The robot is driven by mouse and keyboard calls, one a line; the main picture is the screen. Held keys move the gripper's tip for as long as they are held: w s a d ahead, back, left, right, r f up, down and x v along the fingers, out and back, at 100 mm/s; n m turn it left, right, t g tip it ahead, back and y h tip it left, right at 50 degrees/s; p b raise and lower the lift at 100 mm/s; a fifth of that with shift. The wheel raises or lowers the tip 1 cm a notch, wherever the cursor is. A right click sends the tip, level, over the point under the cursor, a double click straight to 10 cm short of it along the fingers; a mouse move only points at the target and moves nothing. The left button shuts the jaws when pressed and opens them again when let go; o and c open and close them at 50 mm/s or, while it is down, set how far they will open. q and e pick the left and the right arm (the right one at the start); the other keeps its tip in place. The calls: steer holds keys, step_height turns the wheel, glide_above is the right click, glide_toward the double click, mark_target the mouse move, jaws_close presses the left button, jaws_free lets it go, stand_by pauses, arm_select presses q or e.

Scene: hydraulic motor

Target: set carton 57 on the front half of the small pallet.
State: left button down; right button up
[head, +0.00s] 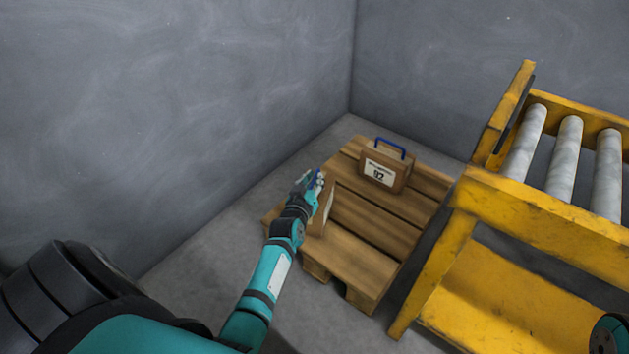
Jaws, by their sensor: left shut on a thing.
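The small wooden pallet (372,239) lies on the floor near the corner. My left gripper (316,183) is over the pallet's left side and is shut on the blue handle of a brown carton (327,209). My gripper and arm hide much of this carton. A pale label edge shows on its side, but its number cannot be read. I cannot tell whether it touches the pallet. A second brown carton (376,159) with a blue handle stands upright at the pallet's back; its label looks like 92. My right gripper is not in view.
A yellow roller conveyor (534,202) with grey rollers stands to the right, close to the pallet's right edge. Grey walls rise behind and to the left. The front right planks of the pallet are bare.

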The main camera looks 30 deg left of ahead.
arm_select(q)
steer(key=shift+w+a+r, duration=0.1)
steer(key=shift+r, duration=0.25)
steer(key=c, duration=1.8)
jaws_free()
steer(key=shift+f, duration=0.4)
steer(key=o, duration=0.4)
steer(key=shift+o, duration=0.2)
steer(key=shift+r, duration=0.1)
